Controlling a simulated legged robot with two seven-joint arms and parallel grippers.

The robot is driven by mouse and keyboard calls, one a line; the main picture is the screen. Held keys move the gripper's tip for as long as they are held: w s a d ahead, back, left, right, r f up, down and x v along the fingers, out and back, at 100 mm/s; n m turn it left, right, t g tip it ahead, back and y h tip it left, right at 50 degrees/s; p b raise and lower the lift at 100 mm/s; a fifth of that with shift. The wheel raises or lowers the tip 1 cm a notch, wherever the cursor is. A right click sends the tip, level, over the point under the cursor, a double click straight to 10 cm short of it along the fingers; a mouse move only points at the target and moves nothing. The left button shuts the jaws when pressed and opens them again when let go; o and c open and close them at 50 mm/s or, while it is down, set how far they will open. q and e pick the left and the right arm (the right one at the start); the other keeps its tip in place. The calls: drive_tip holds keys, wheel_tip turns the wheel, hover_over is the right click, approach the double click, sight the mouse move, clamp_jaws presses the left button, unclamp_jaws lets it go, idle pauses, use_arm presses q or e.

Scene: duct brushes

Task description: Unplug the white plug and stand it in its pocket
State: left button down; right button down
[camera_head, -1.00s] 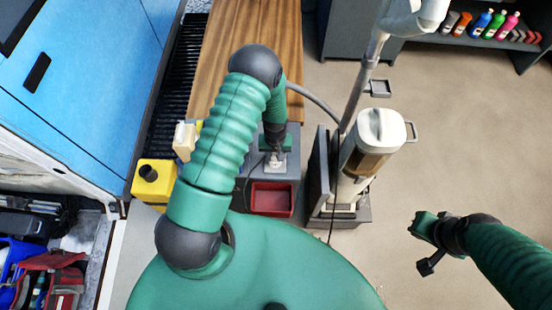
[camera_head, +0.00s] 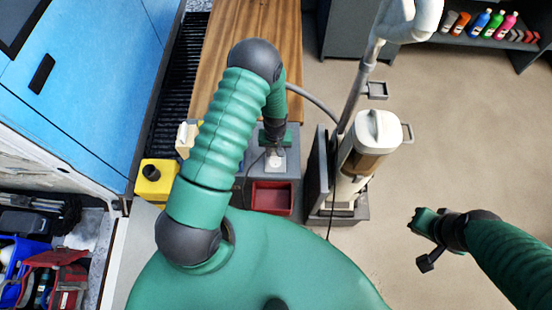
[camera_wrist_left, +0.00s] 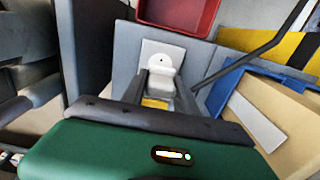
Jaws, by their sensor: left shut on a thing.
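My left gripper (camera_head: 275,150) points down over the grey box beside the wooden bench. In the left wrist view its fingers (camera_wrist_left: 168,92) are closed around the lower part of the white plug (camera_wrist_left: 163,62). The plug's rounded top shows against a white square plate (camera_wrist_left: 150,48) on the grey surface. I cannot tell whether the plug is seated or lifted slightly. A black cord (camera_wrist_left: 262,48) runs at the right. My right gripper (camera_head: 425,238) hangs over bare floor, away from the box; its jaw gap is unclear. I cannot pick out the pocket with certainty.
A red tray (camera_head: 271,211) sits in front of the plate. An upright vacuum (camera_head: 376,145) stands close on the right. A yellow container (camera_head: 155,185) and a wooden bench top (camera_head: 235,60) are nearby. Floor at right is clear.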

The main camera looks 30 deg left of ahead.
use_arm(q)
wheel_tip(320, 180, up, 3)
drive_tip(key=p, duration=0.2)
drive_tip(key=shift+p, duration=0.3)
